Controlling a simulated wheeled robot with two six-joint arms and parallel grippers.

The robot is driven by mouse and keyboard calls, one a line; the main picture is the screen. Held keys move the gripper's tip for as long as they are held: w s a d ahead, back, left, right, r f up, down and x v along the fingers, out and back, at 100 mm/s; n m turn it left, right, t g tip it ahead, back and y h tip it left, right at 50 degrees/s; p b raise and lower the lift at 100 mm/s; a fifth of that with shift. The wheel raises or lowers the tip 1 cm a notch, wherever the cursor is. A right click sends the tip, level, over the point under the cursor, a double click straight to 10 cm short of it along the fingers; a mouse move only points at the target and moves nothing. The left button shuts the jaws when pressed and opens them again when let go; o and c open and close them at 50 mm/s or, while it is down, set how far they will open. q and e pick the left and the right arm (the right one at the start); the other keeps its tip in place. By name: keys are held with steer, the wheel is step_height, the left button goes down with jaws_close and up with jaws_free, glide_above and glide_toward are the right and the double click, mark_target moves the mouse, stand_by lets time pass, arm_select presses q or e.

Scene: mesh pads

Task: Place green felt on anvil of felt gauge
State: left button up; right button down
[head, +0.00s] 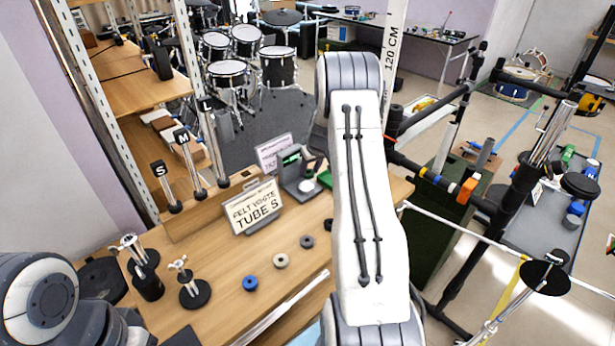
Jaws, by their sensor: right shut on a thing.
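The felt gauge (286,178) is a small grey device at the back of the wooden bench, with a dark green part at its top and a pale round piece low at its front. My right arm reaches over from above, and my right gripper (312,167) is at the gauge's right side, small and partly hidden behind my arm. It is shut on the green felt (325,179), a bright green piece just right of the gauge, partly covered by my arm. Whether the felt touches the gauge I cannot tell. My left arm shows at bottom left; its gripper is out of frame.
A blue ring (250,283), a beige ring (281,261) and a grey ring (307,241) lie in a row on the bench, with a dark piece beyond. Metal-topped stands (186,284) are at left.

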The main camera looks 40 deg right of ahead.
mark_target(308, 178)
steer(key=shift+w+a+f, duration=0.2)
steer(key=shift+w+a, duration=0.05)
steer(key=shift+w, duration=0.1)
steer(key=shift+f, duration=0.35)
step_height(308, 178, down, 3)
steer(key=shift+f+p, duration=0.1)
steer(key=shift+p, duration=0.3)
steer(key=shift+f, duration=0.15)
steer(key=shift+f, duration=0.1)
steer(key=shift+f+b, duration=0.1)
steer(key=shift+b, duration=0.2)
steer(key=shift+c, duration=1.7)
jaws_free()
